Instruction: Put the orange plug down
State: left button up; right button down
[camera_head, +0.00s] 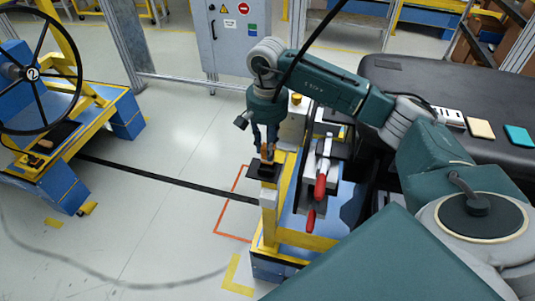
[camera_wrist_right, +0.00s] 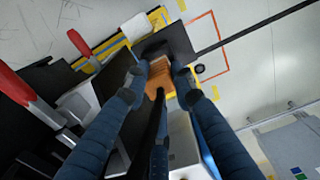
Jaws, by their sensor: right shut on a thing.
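The orange plug (camera_wrist_right: 159,74) is between the fingertips of my right gripper (camera_wrist_right: 162,84) in the right wrist view. A black cable or rod runs across the middle of that view and covers part of it. In the head view the plug (camera_head: 267,154) shows small, below my right gripper (camera_head: 266,146), which is shut on it and points down. The plug is over or at a black plate (camera_head: 257,175) on top of a yellow post; I cannot tell whether it touches the plate. My left gripper is not in view.
Toggle clamps with red handles (camera_head: 320,187) stand to the right of the post on the blue and yellow station (camera_head: 310,239). A black-topped table (camera_head: 410,72) is at the right. A steering wheel station (camera_head: 60,100) is at the left. Open floor lies between the stations.

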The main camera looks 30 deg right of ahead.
notch_tip(320, 180, down, 4)
jog(key=shift+r+p, duration=0.1)
jog(key=shift+p, duration=0.45)
jog(key=shift+w+f, duration=0.1)
jog(key=shift+f, duration=0.15)
jog(key=shift+f, duration=0.15)
jog(key=c, duration=1.4)
grip_release()
jog(key=shift+c, duration=0.2)
